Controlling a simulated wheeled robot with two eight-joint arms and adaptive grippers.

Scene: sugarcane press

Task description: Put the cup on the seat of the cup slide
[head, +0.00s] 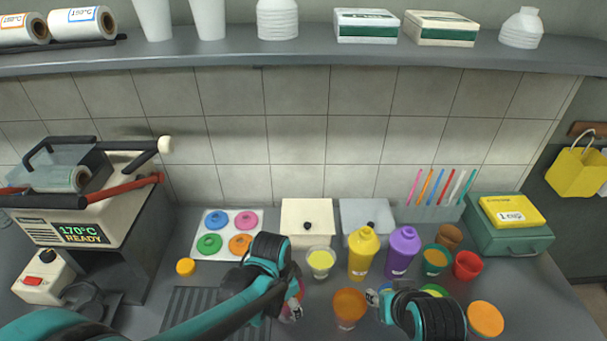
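The sealing machine (75,215) stands at the left and its display reads 170°C READY. A dark ring-shaped seat (86,298), which looks like the cup slide's, sits low at its front. A clear cup with yellow content (320,262) stands on the counter. A cup with an orange top (349,306) stands in front of it, between my grippers. My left gripper (292,308) points down left of the orange cup; a small colourful item shows partly behind it, and its grip is hidden. My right gripper (376,298) is just right of the orange cup; its finger opening is unclear.
Yellow (362,254) and purple (402,252) bottles stand behind my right gripper. More cups, including a red one (467,266), stand at the right. A tray of coloured rings (227,233) lies behind my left arm. A ribbed dark mat (192,308) lies at front left.

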